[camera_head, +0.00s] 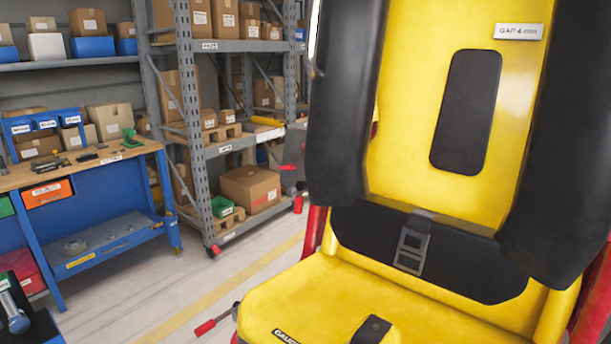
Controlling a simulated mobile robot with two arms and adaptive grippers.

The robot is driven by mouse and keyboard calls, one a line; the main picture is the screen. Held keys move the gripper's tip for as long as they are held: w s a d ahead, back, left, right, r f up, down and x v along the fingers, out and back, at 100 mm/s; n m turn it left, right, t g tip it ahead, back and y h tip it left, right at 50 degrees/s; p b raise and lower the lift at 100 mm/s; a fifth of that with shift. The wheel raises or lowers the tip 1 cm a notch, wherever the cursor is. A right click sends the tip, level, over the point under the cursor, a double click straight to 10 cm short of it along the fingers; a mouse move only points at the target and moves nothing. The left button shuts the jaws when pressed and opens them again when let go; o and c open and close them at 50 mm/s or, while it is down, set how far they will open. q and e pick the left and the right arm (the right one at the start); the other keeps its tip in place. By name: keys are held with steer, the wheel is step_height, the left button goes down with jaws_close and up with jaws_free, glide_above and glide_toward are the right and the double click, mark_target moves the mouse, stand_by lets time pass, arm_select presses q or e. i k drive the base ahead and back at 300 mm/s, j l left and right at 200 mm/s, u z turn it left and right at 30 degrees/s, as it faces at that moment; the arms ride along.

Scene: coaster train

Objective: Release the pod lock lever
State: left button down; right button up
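A yellow coaster seat pod (440,130) with black padded shoulder restraints (345,90) fills the right side of the head view. A lever with a red grip (206,327) and a grey metal shaft sticks out at the lower left of the seat, angled down to the left. It appears to be the pod lock lever; its pivot is hidden by the seat or cut off. A second small red handle (289,167) shows beside the left restraint, partly hidden. Neither of my grippers is in view.
A blue workbench (110,200) with a wooden top stands at the left. A grey shelf rack (187,100) with cardboard boxes stands behind. A black lap belt with a buckle (411,248) crosses the seat. The pale floor (190,285) left of the seat is clear.

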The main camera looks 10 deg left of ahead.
mark_target(300, 186)
steer(key=i+j+z, duration=0.3)
steer(key=i+j, duration=0.4)
steer(key=j, duration=0.1)
